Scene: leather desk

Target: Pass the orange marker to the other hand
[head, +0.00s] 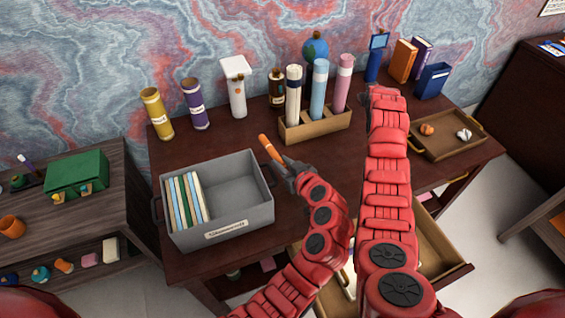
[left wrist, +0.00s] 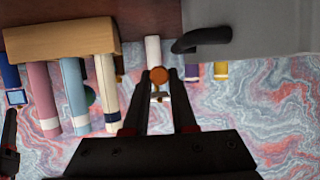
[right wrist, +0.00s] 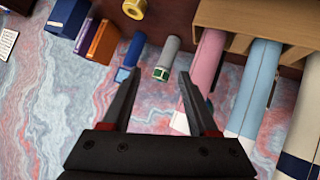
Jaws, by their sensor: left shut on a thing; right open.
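The orange marker (head: 269,148) is held tilted above the desk, beside the grey bin's right rim. My left gripper (head: 290,170) is shut on its lower end. In the left wrist view the marker (left wrist: 158,75) shows end-on as an orange disc between the fingers of my left gripper (left wrist: 160,88). My right gripper is open and empty in the right wrist view (right wrist: 160,98), apart from the marker and facing the back of the desk. In the head view my right arm mostly hides it. The marker is not visible in the right wrist view.
A grey bin (head: 240,226) with upright folders stands at the left. A wooden holder (head: 318,127) with several tubes stands behind the marker. A wooden tray (head: 458,150) lies at the right. Bottles and books line the back. A drawer (head: 437,247) is open at the front.

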